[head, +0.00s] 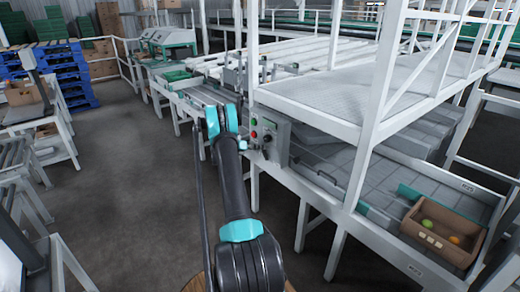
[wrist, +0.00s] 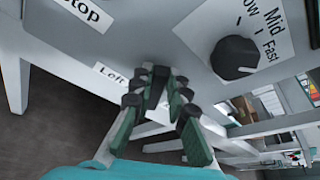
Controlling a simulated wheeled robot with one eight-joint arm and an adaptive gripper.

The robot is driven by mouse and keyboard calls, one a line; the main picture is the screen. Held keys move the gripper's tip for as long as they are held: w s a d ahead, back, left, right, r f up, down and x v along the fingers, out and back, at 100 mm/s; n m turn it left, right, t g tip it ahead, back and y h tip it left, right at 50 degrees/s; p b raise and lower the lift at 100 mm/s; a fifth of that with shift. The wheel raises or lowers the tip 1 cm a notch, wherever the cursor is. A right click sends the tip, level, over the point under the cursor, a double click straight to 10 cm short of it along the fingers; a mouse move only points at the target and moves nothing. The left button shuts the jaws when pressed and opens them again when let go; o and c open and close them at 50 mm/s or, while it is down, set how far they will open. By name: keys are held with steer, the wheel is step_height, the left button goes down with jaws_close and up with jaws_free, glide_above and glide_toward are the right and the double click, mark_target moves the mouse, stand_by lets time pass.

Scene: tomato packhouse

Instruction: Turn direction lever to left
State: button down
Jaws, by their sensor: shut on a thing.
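In the wrist view, my gripper (wrist: 156,98) is shut on the direction lever (wrist: 156,85), a small black handle on the grey panel face. The fingers stand on both sides of the lever and hide much of it. A white "Left" label (wrist: 112,76) lies just left of the fingers. The other end of the lever's label is covered, and I cannot tell exactly which way the lever points. In the head view, the grey control box (head: 280,140) stands just right of my arm.
A black speed dial (wrist: 234,57) with a Mid and Fast scale sits right of the lever. A "Stop" label (wrist: 84,12) is at upper left. White frame posts (head: 253,60) flank the box. A cardboard box (head: 445,232) sits at right. Open floor (head: 130,170) lies left.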

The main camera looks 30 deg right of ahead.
stand_by(0.3)
steer(key=c, duration=1.5)
jaws_free()
steer(key=v, duration=1.2)
steer(key=shift+f, duration=0.1)
